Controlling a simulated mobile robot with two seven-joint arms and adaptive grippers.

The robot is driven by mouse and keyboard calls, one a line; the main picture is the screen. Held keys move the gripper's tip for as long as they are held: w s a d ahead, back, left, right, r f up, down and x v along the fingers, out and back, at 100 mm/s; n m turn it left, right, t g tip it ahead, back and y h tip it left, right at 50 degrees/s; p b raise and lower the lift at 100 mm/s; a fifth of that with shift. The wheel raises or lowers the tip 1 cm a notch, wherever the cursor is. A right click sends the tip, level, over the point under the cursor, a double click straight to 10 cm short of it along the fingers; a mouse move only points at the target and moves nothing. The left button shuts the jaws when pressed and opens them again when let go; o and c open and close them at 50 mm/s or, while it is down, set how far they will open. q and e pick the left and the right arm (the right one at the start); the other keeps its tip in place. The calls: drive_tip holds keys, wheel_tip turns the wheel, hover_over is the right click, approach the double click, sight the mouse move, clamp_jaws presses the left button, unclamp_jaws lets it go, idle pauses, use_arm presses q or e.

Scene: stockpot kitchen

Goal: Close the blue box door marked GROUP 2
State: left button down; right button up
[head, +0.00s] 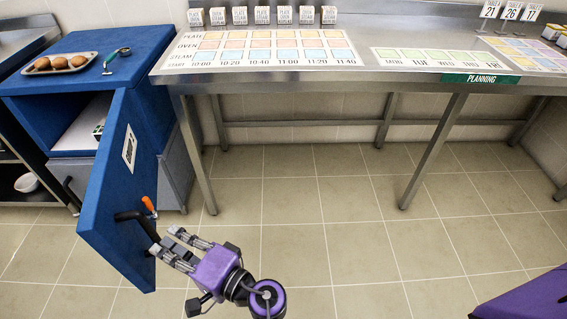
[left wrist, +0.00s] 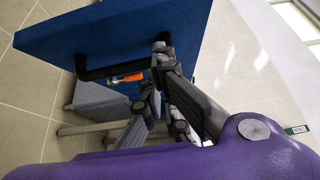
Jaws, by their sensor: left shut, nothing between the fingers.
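The blue box (head: 55,88) stands at the left, and its blue door (head: 115,200) is swung wide open toward me. The door bears a white label (head: 130,148), too small to read, and a black bar handle (head: 135,216). My left gripper (head: 164,243) is shut and empty, its fingertips close beside the door's handle side. In the left wrist view the fingers (left wrist: 162,62) are at the right end of the handle (left wrist: 110,70); whether they touch it I cannot tell. My right gripper is not in view.
An orange-ended item (head: 149,204) shows at the handle. A tray of brown rolls (head: 57,66) lies on the box top. A steel table (head: 360,78) with charts and cards stands to the right. The tiled floor (head: 310,210) in front is clear.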

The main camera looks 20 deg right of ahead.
use_arm(q)
drive_tip(key=w+a+p, duration=0.1)
drive_tip(key=w+a, duration=0.2)
drive_tip(key=a, duration=0.3)
drive_tip(key=shift+w+a, duration=0.3)
drive_tip(key=shift+a, duration=0.1)
